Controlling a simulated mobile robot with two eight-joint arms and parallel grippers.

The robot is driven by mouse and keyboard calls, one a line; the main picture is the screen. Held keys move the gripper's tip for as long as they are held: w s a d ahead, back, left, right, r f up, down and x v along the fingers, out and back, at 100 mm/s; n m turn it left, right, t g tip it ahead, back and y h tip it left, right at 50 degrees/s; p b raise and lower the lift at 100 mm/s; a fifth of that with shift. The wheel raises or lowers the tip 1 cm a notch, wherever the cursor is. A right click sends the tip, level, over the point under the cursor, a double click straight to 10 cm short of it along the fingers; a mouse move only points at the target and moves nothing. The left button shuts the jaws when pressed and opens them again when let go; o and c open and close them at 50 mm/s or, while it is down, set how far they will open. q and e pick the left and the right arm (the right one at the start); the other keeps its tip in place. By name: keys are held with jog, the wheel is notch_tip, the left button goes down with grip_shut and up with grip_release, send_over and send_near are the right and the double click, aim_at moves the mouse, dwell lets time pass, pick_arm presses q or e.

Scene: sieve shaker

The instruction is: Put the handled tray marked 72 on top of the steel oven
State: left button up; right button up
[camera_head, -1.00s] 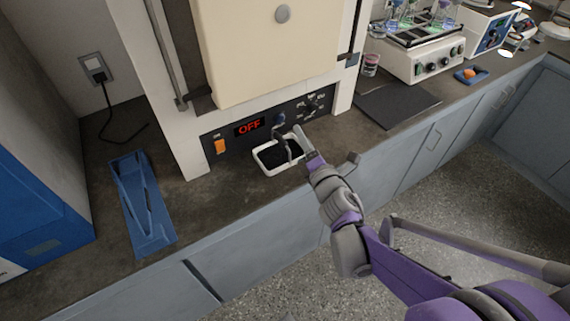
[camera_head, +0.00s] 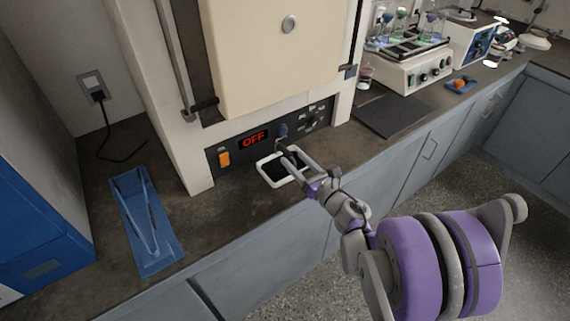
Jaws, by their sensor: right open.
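A small white-rimmed tray (camera_head: 279,184) with a dark inside sits on the counter, just in front of a big cabinet's control panel. An upright handle seems to rise from it, partly hidden by my gripper; no number 72 is readable. My right gripper (camera_head: 286,150) is open at the tray's handle, its fingers over the tray; I cannot tell whether they touch it. The big cabinet (camera_head: 262,50) has a cream door, pale frame and a display reading OFF. No appliance is clearly identifiable as the steel oven. My left gripper is not in view.
A blue stand (camera_head: 160,252) lies on the counter at left, beside a blue and grey appliance (camera_head: 40,235). A dark mat (camera_head: 390,112) lies to the right, before a white shaker (camera_head: 415,75) with flasks. The counter's front edge runs close to the tray.

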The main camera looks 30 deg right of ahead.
jog(key=w, duration=0.4)
jog(key=shift+w+a+f, duration=0.1)
jog(key=shift+w+a, duration=0.15)
jog(key=shift+w, duration=0.15)
grip_shut()
dwell(1.0)
